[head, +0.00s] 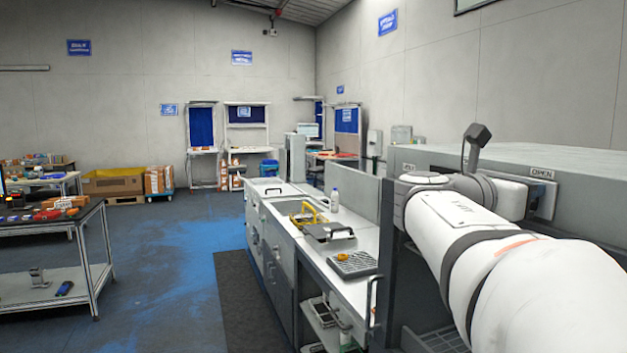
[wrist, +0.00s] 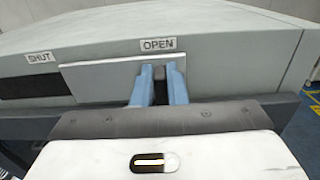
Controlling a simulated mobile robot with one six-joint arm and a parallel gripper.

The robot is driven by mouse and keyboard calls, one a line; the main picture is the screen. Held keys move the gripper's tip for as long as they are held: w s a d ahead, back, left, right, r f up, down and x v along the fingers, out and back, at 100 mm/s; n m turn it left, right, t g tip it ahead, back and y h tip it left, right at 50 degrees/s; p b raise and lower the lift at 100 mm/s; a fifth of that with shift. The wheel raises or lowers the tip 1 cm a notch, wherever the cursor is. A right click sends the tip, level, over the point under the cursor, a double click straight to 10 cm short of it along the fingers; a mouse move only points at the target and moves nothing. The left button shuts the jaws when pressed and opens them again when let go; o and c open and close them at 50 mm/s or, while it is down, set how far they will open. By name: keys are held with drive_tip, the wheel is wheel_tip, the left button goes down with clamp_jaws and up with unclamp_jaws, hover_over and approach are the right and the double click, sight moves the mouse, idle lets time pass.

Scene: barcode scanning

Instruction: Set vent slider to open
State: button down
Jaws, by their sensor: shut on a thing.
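The vent slider (wrist: 100,76) is a pale flat plate on the front of a grey cabinet. In the wrist view its dark knob (wrist: 159,73) stands just below the OPEN label (wrist: 158,44). The SHUT label (wrist: 40,57) is further left, above a bare dark slot (wrist: 25,86). My gripper (wrist: 159,77) has its two blue fingers on either side of the knob and is shut on it. In the head view the slider plate (head: 546,199) shows partly beside the OPEN label (head: 541,173); my arm hides the knob and fingers.
The grey cabinet (head: 590,165) fills the right side of the head view. A counter (head: 320,255) with a yellow-handled item, a white bottle (head: 334,199) and a grey tray (head: 353,264) stands left of it. Blue floor (head: 180,260) lies open further left, beside a trolley (head: 50,285).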

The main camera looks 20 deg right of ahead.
drive_tip(key=shift+s, duration=0.1)
drive_tip(key=c, duration=1.6)
unclamp_jaws()
drive_tip(key=shift+s+d, duration=0.1)
drive_tip(key=shift+s, duration=0.1)
drive_tip(key=shift+o, duration=0.8)
drive_tip(key=shift+w, duration=0.1)
drive_tip(key=a+b, duration=0.1)
drive_tip(key=a, duration=0.7)
drive_tip(key=shift+s, duration=0.3)
drive_tip(key=shift+d, duration=0.1)
